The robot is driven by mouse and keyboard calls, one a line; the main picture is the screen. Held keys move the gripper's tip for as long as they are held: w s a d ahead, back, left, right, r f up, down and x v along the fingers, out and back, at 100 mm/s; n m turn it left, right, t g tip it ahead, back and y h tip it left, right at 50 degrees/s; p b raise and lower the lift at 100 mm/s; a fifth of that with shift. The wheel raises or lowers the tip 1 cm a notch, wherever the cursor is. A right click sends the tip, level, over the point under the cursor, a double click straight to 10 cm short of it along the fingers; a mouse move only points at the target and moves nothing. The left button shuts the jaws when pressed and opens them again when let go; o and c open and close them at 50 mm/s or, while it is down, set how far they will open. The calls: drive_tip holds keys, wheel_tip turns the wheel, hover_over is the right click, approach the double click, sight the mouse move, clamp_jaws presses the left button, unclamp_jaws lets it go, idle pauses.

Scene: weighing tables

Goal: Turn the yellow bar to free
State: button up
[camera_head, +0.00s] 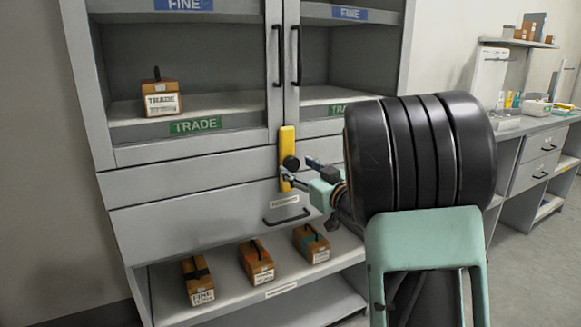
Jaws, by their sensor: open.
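The yellow bar (287,142) is mounted upright on the grey cabinet (200,163), at the line where its two doors meet, just above the drawers. A round black knob (291,163) sits on its lower part. My gripper (288,176) is open, reaching in from the right at the bar's lower end, just below the knob. I cannot tell whether a finger touches the bar. The fingers hide part of the bar's lower end, and my arm hides the right side of the cabinet.
Black vertical handles (278,57) stand above the bar. A drawer with a black handle (286,217) is below. Several wooden weight boxes sit on the shelves, including one marked TRADE (160,97) and one marked FINE (198,281). A side bench (541,121) stands at the right.

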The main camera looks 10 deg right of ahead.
sight(293, 165)
drive_tip(key=shift+x, duration=2.3)
clamp_jaws()
